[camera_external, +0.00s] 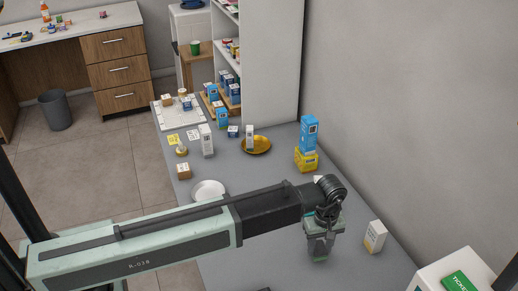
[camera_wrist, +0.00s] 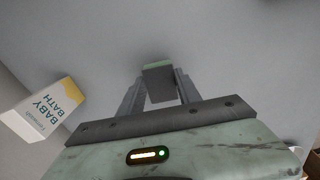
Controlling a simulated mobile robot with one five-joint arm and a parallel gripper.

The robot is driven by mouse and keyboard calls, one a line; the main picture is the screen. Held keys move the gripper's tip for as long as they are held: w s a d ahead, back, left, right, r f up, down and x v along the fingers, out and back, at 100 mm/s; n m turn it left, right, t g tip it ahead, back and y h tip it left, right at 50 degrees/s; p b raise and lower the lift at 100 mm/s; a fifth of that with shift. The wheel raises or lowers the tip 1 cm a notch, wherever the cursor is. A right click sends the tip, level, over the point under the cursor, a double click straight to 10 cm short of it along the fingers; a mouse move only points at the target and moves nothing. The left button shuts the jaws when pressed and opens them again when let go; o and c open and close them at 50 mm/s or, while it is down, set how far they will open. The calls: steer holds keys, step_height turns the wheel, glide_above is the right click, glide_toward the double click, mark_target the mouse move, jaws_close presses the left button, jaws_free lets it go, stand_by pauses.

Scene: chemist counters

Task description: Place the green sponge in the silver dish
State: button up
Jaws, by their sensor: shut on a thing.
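The green sponge (camera_wrist: 158,64) is a small block with a green edge and a darker grey face, between the fingertips of my gripper (camera_wrist: 157,84) in the wrist view. In the external view only a bit of green sponge (camera_external: 320,259) shows at the tips of my gripper (camera_external: 320,249), which points down over the near part of the grey counter. My gripper is shut on the sponge; I cannot tell whether the sponge touches the counter. The silver dish (camera_external: 208,188) is round and pale, and sits on the counter beyond my arm, left of my gripper. My arm is close to its near edge.
A blue box on a yellow box (camera_external: 306,159) stands by the wall. A gold dish (camera_external: 262,147) holds a small white box. The grey counter (camera_external: 262,178) is clear mid-way.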

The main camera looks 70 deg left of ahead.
mark_target(320, 250)
step_height(320, 250, up, 9)
steer(key=p, duration=0.7)
steer(key=shift+f, duration=0.3)
